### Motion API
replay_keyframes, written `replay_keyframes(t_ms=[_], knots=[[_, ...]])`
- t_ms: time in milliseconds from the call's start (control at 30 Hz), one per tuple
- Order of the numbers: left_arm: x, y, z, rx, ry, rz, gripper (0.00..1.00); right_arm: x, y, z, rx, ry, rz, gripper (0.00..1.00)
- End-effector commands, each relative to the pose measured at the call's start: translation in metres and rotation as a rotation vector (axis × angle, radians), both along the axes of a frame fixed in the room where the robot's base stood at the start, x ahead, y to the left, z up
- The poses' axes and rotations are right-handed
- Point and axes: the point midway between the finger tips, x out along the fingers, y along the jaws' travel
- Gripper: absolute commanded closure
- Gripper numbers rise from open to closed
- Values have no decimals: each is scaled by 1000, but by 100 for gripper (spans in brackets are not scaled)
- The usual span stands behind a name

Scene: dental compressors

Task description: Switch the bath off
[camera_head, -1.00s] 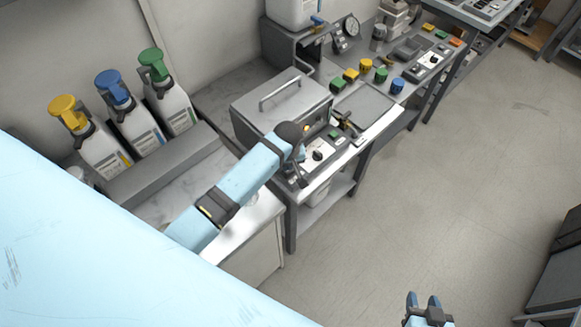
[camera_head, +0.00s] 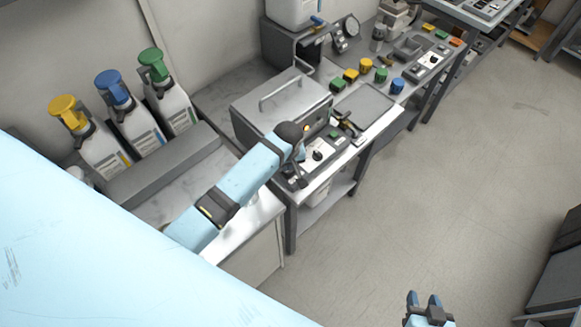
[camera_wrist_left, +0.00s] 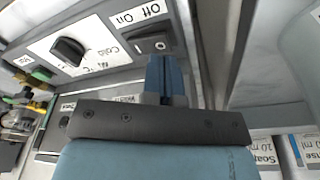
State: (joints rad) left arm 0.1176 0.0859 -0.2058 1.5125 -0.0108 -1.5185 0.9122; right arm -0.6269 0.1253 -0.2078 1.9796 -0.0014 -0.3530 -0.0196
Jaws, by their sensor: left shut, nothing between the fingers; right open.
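The bath (camera_head: 283,98) is a grey metal box with a handled lid, on the bench at the centre of the head view. Its front panel carries a black knob (camera_head: 317,155); the knob also shows in the left wrist view (camera_wrist_left: 68,50). Beside it there is a dark rocker switch (camera_wrist_left: 152,43) under an "Off"/"On" label. My left gripper (camera_wrist_left: 164,62) is shut and empty, its blue fingertips right at the switch's edge; I cannot tell whether they touch. In the head view my left arm hides the switch. My right gripper (camera_head: 424,299) is open and empty, low over the floor.
A flat grey tray (camera_head: 364,106) lies right of the bath. Several coloured-lid pots, including a blue one (camera_head: 397,86), stand behind it. Pump bottles with yellow, blue and green (camera_head: 153,64) heads stand at left. The floor (camera_head: 460,180) at right is clear.

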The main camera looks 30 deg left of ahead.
Motion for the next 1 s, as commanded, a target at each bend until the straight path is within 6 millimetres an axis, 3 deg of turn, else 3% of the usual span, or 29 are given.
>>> replay_keyframes(t_ms=[1000], knots=[[0, 0, -10, 0, 0, 0, 100, 2, 0, -3, 0, -3, 1, 57]])
